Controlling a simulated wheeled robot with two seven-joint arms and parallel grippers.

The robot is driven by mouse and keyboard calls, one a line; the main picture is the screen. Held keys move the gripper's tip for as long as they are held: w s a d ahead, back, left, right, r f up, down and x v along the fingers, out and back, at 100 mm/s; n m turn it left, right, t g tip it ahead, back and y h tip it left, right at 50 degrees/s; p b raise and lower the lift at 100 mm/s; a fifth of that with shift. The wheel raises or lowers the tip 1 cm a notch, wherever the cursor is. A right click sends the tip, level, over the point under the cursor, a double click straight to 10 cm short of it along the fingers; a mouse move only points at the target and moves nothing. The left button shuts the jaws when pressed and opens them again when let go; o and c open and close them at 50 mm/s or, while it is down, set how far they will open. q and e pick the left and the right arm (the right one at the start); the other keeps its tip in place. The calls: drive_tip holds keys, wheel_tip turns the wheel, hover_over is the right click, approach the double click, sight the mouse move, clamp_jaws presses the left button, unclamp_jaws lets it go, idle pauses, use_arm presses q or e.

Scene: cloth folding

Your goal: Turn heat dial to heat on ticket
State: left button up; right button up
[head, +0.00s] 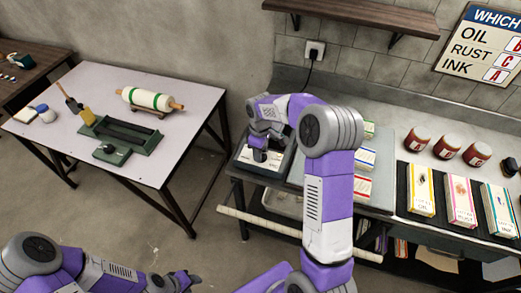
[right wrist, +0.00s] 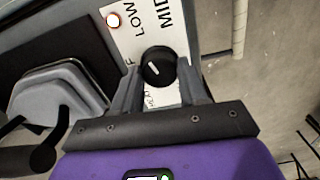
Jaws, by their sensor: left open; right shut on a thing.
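The black heat dial (right wrist: 158,64) sits on a white panel (right wrist: 125,42) with LOW and MID lettering and a partly hidden label ending in F. My right gripper (right wrist: 159,76) is shut on the dial, one finger on each side. A short white mark shows on the dial; I cannot tell exactly which label it points to. In the head view, my right gripper (head: 260,148) is down at the dark-edged appliance (head: 240,163) on the bench end, and the arm hides part of it. My left gripper (head: 182,281) is open and empty, low over the floor. I cannot make out a heat ticket.
Boxes (head: 421,190) and red-brown jars (head: 447,147) stand on the bench to the right. A pale table (head: 165,80) with a rolling pin stands at left.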

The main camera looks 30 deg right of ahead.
drive_tip(key=m, duration=0.3)
drive_tip(key=shift+m, duration=0.4)
drive_tip(key=m, duration=0.3)
drive_tip(key=shift+m+p, duration=0.3)
drive_tip(key=shift+p, duration=0.1)
drive_tip(key=m, duration=0.3)
drive_tip(key=shift+m+p, duration=0.3)
drive_tip(key=m, duration=0.3)
drive_tip(key=shift+m+p, duration=0.3)
drive_tip(key=shift+p, duration=0.1)
drive_tip(key=m+p, duration=0.2)
drive_tip(key=m, duration=0.4)
drive_tip(key=m+p, duration=0.3)
drive_tip(key=m, duration=0.3)
drive_tip(key=shift+m, duration=0.3)
